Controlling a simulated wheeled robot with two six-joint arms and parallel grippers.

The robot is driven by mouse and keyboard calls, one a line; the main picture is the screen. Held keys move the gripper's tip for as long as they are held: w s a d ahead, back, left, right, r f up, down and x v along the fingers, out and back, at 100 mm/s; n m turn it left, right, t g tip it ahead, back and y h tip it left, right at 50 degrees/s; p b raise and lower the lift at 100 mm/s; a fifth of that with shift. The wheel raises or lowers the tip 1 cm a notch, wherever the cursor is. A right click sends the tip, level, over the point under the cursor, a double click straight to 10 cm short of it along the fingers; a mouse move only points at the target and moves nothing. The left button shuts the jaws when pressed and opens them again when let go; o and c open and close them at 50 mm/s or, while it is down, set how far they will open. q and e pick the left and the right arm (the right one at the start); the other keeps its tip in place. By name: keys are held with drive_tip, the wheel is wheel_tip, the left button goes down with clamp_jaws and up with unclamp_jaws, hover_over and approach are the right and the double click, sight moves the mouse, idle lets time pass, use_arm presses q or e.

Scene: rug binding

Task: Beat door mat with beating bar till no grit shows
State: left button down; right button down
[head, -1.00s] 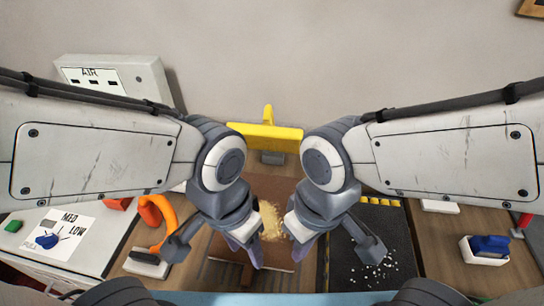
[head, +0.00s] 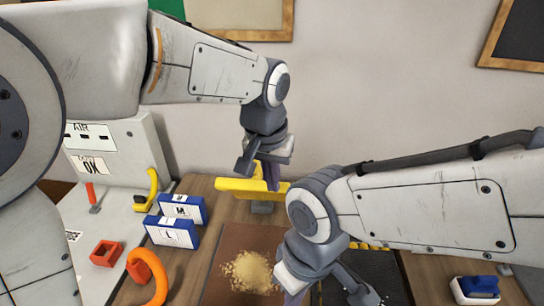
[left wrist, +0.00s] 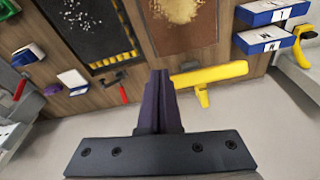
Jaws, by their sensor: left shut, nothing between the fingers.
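A brown mat (head: 232,242) with a heap of tan grit (head: 250,272) lies on the bench; both show in the left wrist view, the grit at the top (left wrist: 178,8). A black mat (head: 385,268) with a yellow-striped edge lies to its right, mostly behind my right arm; white specks show on it in the left wrist view (left wrist: 82,20). A yellow bar (head: 238,186) on a grey foot stands behind the brown mat. My left gripper (head: 273,186) is shut and empty, close by the bar.
Blue-and-white boxes (head: 172,232), a red box (head: 106,253) and an orange curved handle (head: 150,275) are at the left. A blue-topped block (head: 478,287) is at the right. A red-handled tool (left wrist: 123,92) lies near the bench edge. The wall is close behind.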

use_arm(q)
wheel_tip(320, 180, up, 5)
drive_tip(key=n+t+p, duration=0.1)
drive_tip(key=n+p, duration=0.1)
hover_over(259, 185)
drive_tip(key=w+d, duration=0.2)
drive_tip(key=d, duration=0.2)
drive_tip(key=shift+s+f, duration=0.2)
drive_tip(key=shift+s, duration=0.1)
drive_tip(key=f+p, duration=0.1)
drive_tip(key=f, duration=0.2)
drive_tip(key=f+p, duration=0.2)
drive_tip(key=f, duration=0.2)
drive_tip(key=f+p, duration=0.1)
drive_tip(key=f, duration=0.2)
drive_tip(key=shift+w+f, duration=0.25)
drive_tip(key=shift+f, duration=0.1)
drive_tip(key=shift+s+f+p, duration=0.3)
drive_tip(key=shift+s+f, duration=0.1)
drive_tip(key=shift+f, duration=0.15)
